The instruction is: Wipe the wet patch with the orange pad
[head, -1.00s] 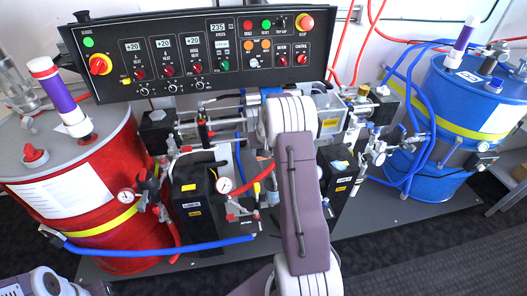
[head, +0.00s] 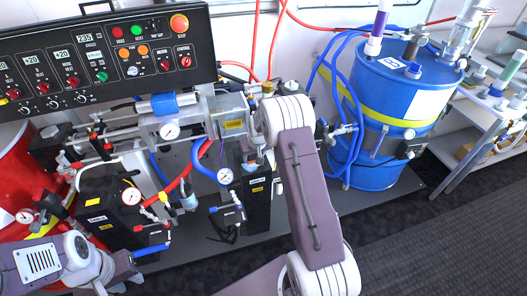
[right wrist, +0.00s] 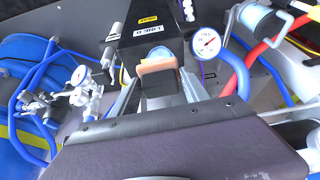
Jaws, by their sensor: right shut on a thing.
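In the right wrist view, my right gripper (right wrist: 158,82) is shut on the orange pad (right wrist: 157,65), a small block with a pale orange face sticking out past the fingertips. A pale bluish area (right wrist: 161,48) shows just beyond the pad, in front of the black pump housing; I cannot tell whether it is the wet patch or whether the pad touches it.
Gauges and hoses crowd the machine around the black housings (head: 258,190). A control panel (head: 100,62) stands above, with a red drum (head: 20,190) at left and a blue drum (head: 400,95) at right. The dark floor at lower right (head: 440,230) is clear.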

